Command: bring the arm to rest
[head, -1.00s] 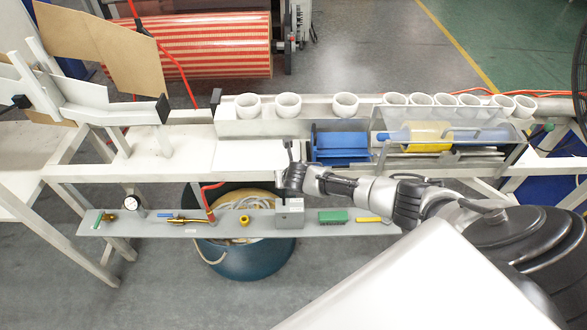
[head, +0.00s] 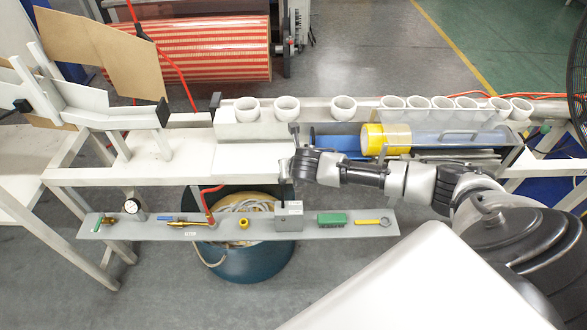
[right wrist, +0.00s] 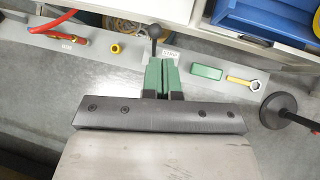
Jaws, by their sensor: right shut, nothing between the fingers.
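My right arm comes in from the right in the head view. Its gripper (head: 284,180) hangs above the grey control box (head: 289,213) on the front shelf. In the right wrist view the two green fingers (right wrist: 162,78) are shut together with nothing between them. A lever with a black knob (right wrist: 155,31) stands just beyond the fingertips by a STOP label (right wrist: 171,57). I cannot tell whether the fingers touch it. My left gripper is not in view.
A yellow tape roll (head: 386,139) sits on the machine behind my forearm. Several white rings (head: 343,108) line the back ledge. The front shelf (head: 345,232) holds a green block (head: 332,219), a yellow wrench (head: 372,221) and a gauge (head: 131,206). The white tabletop (head: 180,175) at left is clear.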

